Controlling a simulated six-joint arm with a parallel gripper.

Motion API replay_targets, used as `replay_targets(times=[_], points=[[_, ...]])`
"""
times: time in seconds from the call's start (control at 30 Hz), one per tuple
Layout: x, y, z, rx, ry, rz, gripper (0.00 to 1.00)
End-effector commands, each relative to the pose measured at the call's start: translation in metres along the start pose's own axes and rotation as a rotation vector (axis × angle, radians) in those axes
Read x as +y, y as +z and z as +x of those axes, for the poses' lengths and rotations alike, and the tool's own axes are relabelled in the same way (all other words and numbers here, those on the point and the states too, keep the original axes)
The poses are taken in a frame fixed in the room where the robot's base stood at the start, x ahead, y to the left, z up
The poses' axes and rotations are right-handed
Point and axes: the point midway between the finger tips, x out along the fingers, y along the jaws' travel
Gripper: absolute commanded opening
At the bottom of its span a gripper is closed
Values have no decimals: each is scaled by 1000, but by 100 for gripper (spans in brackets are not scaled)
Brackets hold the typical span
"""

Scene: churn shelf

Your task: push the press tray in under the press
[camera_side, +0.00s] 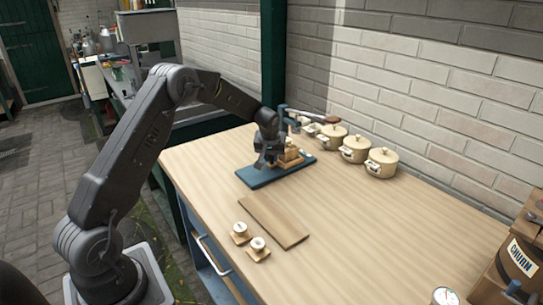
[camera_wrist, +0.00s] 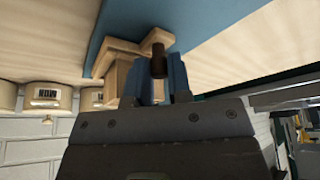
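The press has a blue base plate (camera_side: 258,178) flat on the table, a blue upright (camera_side: 283,118) and an arm with a red-brown handle (camera_side: 326,119). Light wooden parts (camera_side: 291,157) sit on the plate beside the upright; I cannot tell clearly which of them is the press tray. My gripper (camera_side: 268,160) points down over the plate, close to these parts on their left.
Several cream lidded pots (camera_side: 355,149) stand along the brick wall. A flat wooden board (camera_side: 274,221) and two small wooden pieces with pale round tops (camera_side: 241,230) lie nearer the front edge. A wooden churn (camera_side: 518,258) stands at right. The table's middle right is clear.

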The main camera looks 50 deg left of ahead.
Motion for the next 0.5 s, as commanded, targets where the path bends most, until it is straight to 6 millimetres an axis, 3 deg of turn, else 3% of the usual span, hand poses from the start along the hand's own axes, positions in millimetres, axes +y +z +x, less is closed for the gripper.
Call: replay_targets(times=[0.1,0.5], points=[[0,0,0,0,0,0,0],[6,-5,2,1,1,1,0]])
